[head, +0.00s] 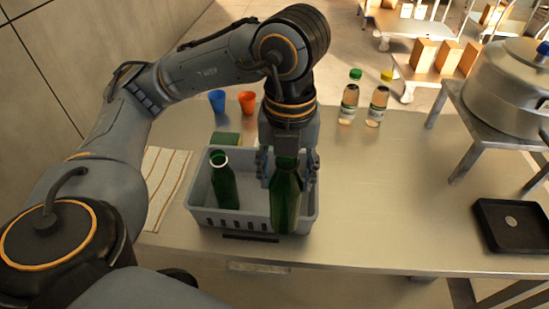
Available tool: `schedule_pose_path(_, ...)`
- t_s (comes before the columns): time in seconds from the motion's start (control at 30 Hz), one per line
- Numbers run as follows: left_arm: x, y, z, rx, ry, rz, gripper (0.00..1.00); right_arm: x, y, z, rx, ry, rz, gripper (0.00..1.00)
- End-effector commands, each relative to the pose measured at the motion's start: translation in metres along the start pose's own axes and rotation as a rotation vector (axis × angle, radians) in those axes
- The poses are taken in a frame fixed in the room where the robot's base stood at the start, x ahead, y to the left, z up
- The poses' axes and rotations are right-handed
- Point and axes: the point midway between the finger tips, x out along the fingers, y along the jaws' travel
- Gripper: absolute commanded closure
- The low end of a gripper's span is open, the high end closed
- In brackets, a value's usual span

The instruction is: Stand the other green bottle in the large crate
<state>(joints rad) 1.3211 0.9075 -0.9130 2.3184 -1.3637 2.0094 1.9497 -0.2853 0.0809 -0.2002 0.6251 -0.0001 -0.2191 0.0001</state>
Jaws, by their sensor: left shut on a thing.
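My left gripper (287,165) points down over the right half of the large grey crate (250,160). It is shut on a green bottle (286,203), which is upright at the crate's right side. The gripper covers the bottle's top, and I cannot tell whether its base touches the crate floor. Another green bottle (223,180) stands in the left half of the crate, leaning slightly, with its mouth open. My right gripper is not in view.
A blue cup (217,101), an orange cup (247,102) and a green sponge (226,139) are behind the crate. Two clear bottles (349,98) stand further back. A striped cloth (164,180) lies left. A black tray (512,226) and a large pot (510,85) are at right. The table between is clear.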

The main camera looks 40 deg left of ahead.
Motion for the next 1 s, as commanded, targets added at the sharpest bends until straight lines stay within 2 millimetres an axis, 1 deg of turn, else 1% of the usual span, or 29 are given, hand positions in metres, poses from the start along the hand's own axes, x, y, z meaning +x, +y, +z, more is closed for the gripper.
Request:
schedule_pose_path(0.03,0.0,0.001,0.002,-0.006,0.0,0.0,1.0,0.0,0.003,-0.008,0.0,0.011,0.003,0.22)
schedule_pose_path(0.1,0.003,0.001,0.009,-0.013,0.003,0.001,1.0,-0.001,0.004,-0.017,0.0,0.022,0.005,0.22)
schedule_pose_path(0.17,0.007,0.002,0.019,-0.015,0.005,0.003,1.0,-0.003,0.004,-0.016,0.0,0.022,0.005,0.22)
schedule_pose_path(0.27,0.018,0.004,0.042,-0.017,0.008,0.003,1.0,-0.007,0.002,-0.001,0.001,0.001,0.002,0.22)
schedule_pose_path(0.4,0.034,0.006,0.077,-0.015,0.007,0.003,1.0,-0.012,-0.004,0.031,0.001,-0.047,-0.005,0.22)
schedule_pose_path(0.47,0.041,0.007,0.092,-0.014,0.007,0.003,1.0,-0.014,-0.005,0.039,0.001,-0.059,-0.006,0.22)
schedule_pose_path(0.5,0.051,0.007,0.097,-0.01,0.008,0.002,1.0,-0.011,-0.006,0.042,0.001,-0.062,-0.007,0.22)
schedule_pose_path(0.53,0.057,0.007,0.101,-0.009,0.008,0.002,1.0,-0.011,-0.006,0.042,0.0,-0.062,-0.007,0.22)
schedule_pose_path(0.57,0.062,0.007,0.105,-0.009,0.007,0.002,1.0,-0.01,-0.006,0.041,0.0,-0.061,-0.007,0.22)
schedule_pose_path(0.63,0.071,0.008,0.115,-0.01,0.006,0.003,1.0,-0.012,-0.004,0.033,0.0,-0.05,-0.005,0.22)
schedule_pose_path(0.7,0.08,0.009,0.123,-0.008,0.004,0.003,1.0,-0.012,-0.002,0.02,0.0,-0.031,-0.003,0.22)
schedule_pose_path(0.83,0.087,0.009,0.131,-0.007,0.001,0.001,1.0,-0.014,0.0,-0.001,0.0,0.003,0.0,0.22)
schedule_pose_path(0.9,0.091,0.009,0.134,-0.008,0.001,0.001,1.0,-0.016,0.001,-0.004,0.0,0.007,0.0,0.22)
schedule_pose_path(0.97,0.097,0.01,0.139,-0.009,0.002,0.002,1.0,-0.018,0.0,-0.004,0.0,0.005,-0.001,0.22)
schedule_pose_path(1.0,0.102,0.01,0.14,-0.007,0.002,0.003,1.0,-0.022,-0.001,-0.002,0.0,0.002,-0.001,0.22)
